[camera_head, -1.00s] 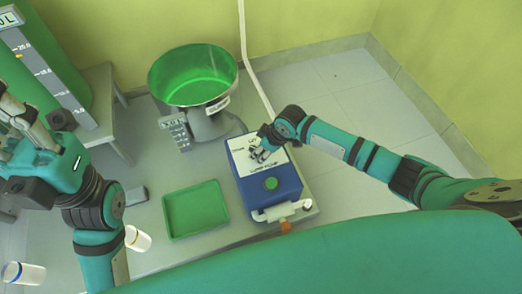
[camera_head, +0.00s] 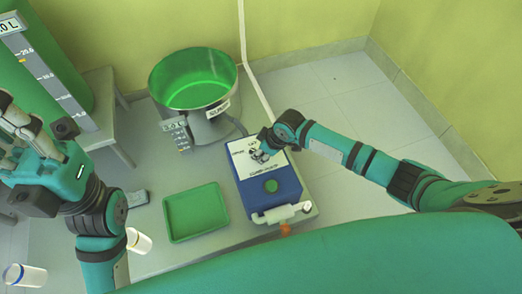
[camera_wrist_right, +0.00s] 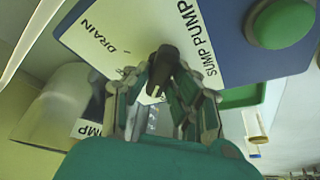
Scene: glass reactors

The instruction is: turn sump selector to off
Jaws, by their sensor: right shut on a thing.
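The sump pump box (camera_head: 270,196) is blue with a white label plate on top, below and right of the steel pot in the head view. In the right wrist view the black selector knob (camera_wrist_right: 163,68) stands on the plate, between the printed words DRAIN and SUMP PUMP. My right gripper (camera_head: 261,153) is over the plate; in the wrist view (camera_wrist_right: 163,92) its fingers are on both sides of the knob, shut on it. The fingers hide part of the plate, including any off mark. My left gripper (camera_head: 18,135) is at the left edge, away from the box.
A round green button (camera_head: 271,186) is near the knob on the box. A white pipe (camera_head: 283,212) runs along its front. A green tray (camera_head: 196,212) lies to the left. A steel pot with green inside (camera_head: 193,78) stands behind. White cups (camera_head: 25,277) are at lower left.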

